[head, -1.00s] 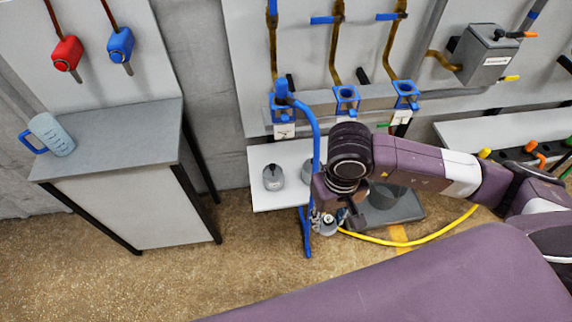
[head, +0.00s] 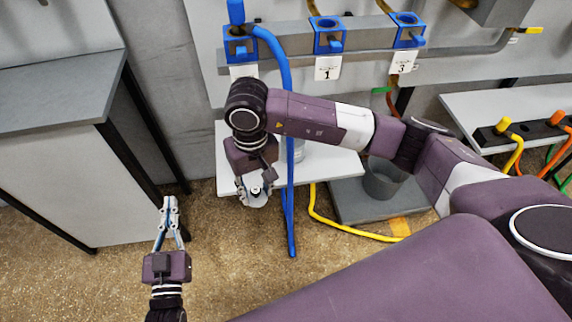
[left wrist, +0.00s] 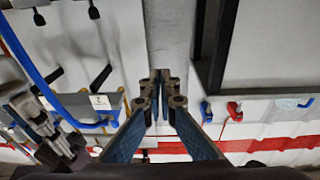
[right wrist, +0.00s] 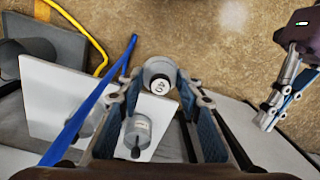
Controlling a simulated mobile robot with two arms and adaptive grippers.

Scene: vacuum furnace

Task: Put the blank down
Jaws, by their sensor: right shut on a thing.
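The blank, a small grey-white cylinder (right wrist: 158,72) with a dark marked face, is between the fingertips of my right gripper in the right wrist view. My right gripper (head: 255,195) is shut on it, over the front left edge of the low white table (head: 222,140). In the head view the blank is mostly hidden by the gripper. The table also shows in the right wrist view (right wrist: 55,85). My left gripper (head: 168,206) is shut and empty, left of the right one and over the floor. Its fingertips meet in the left wrist view (left wrist: 161,80).
A grey cylinder with a dark knob (right wrist: 138,130) stands on the white table. A dark bucket (head: 383,180) stands on a grey platform to the right. A grey-topped cabinet (head: 60,90) is at left.

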